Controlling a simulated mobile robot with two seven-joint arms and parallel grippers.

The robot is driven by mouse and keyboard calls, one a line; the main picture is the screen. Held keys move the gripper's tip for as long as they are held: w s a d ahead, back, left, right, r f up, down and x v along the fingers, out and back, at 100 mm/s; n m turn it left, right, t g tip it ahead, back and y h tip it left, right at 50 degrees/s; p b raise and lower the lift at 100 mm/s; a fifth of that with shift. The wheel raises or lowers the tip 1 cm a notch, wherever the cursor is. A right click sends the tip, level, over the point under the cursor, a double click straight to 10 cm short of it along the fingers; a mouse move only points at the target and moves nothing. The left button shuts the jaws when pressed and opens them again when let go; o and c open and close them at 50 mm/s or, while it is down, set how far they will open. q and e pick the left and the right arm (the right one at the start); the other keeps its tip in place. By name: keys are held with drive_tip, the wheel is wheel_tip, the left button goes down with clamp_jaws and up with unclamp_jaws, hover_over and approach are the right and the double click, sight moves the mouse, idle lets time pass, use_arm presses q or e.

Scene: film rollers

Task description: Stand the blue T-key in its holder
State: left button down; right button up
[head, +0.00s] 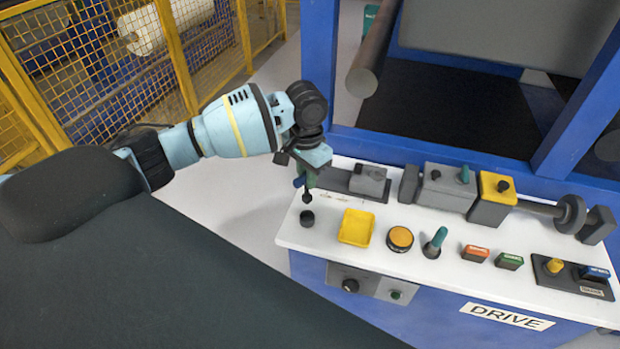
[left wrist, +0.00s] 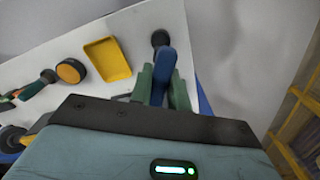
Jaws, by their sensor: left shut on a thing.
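The blue T-key (head: 298,182) is in my left gripper (head: 306,179). Its dark lower end points down above a small black round holder (head: 307,218) at the left end of the white panel top. In the head view a gap shows between the key's end and the holder. In the left wrist view the green fingers of my left gripper (left wrist: 161,88) are shut on the blue T-key (left wrist: 165,66), and the black holder (left wrist: 160,38) shows just beyond it, partly covered by the key. My right gripper is not in view.
The white panel (head: 385,258) carries a yellow tray (head: 356,228), an orange round button (head: 400,238), a teal-handled lever (head: 435,243) and several coloured switches to the right. A grey block (head: 369,182) stands behind the gripper. A blue frame post (head: 319,60) rises behind.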

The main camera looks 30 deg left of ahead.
sight(307, 195)
use_arm(q)
drive_tip(key=shift+w, duration=0.1)
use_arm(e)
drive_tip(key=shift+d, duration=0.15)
use_arm(q)
drive_tip(key=shift+a+f, duration=0.1)
drive_tip(key=shift+f, duration=0.1)
